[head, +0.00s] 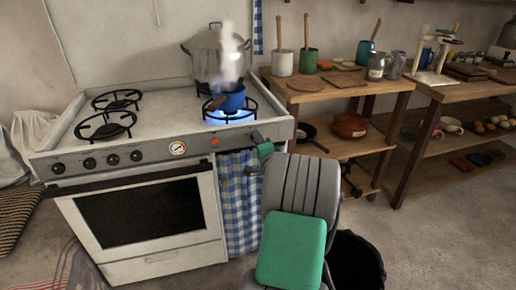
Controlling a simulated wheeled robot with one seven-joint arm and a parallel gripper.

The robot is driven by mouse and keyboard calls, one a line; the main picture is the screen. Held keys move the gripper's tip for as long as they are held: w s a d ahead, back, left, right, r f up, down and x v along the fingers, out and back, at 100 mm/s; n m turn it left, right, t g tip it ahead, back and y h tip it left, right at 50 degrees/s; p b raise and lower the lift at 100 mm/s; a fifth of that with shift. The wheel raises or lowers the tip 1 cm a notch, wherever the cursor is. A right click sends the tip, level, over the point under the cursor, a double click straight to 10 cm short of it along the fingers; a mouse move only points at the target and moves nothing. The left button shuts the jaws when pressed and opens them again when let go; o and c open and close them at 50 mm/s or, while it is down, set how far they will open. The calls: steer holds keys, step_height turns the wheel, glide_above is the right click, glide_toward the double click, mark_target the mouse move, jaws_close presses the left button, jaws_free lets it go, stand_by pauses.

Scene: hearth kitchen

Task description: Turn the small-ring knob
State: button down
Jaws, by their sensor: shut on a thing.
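The white stove (150,190) stands at the left with a grey control panel along its front. My gripper (253,153) is at the right end of this panel, shut on the small-ring knob, which its fingers and my arm hide.
Several dark knobs (89,163), a round gauge (177,148) and an orange-red light (215,141) line the panel. A large grey pot (205,55) stands behind the blue pot. A wooden shelf table (310,92) stands close at the right.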

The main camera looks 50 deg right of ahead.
steer(key=shift+f+n+b, duration=0.1)
steer(key=shift+n+b, duration=1.9)
steer(key=shift+n, duration=0.2)
steer(key=c, duration=0.9)
jaws_free()
steer(key=shift+c, duration=0.2)
steer(key=v, duration=0.7)
steer(key=shift+s+a+p, duration=0.2)
steer(key=shift+s+p, duration=0.15)
steer(key=shift+p, duration=0.05)
steer(key=shift+a, duration=0.1)
